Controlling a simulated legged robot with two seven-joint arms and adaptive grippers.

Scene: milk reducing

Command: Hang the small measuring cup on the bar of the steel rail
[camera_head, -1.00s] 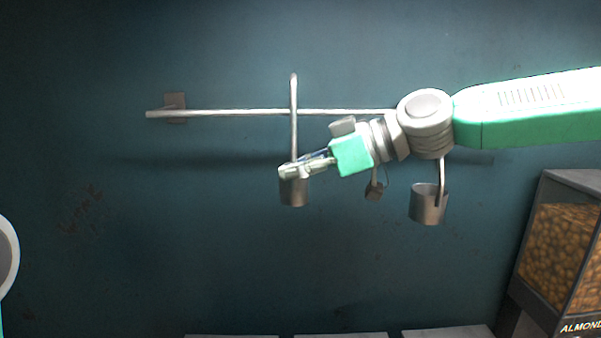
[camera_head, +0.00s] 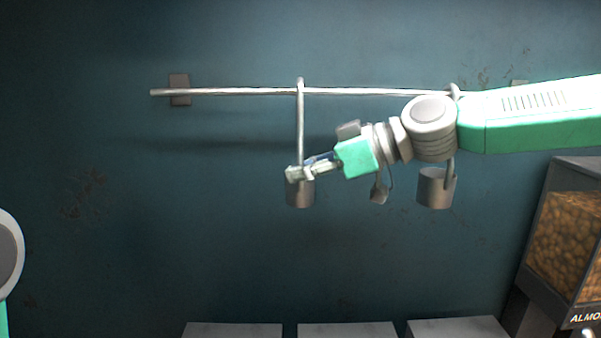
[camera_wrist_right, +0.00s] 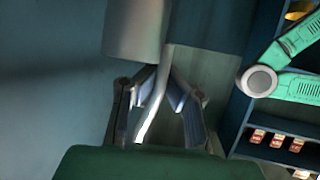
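The small measuring cup (camera_head: 300,194) is a steel cup with a long upright handle, in front of the wall. The hooked top of its handle is at the bar of the steel rail (camera_head: 230,91) and rises slightly above it. I cannot tell whether the hook bears on the bar. My right gripper (camera_head: 297,173) is shut on the lower handle, just above the cup. In the right wrist view the handle (camera_wrist_right: 163,80) runs between the two fingers, with the cup (camera_wrist_right: 136,30) beyond. My left gripper is out of view; only part of my left arm shows.
A larger steel cup (camera_head: 435,189) hangs from the rail on the right, partly behind my right arm. An almond dispenser (camera_head: 562,240) stands at right. The rail's left part is free.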

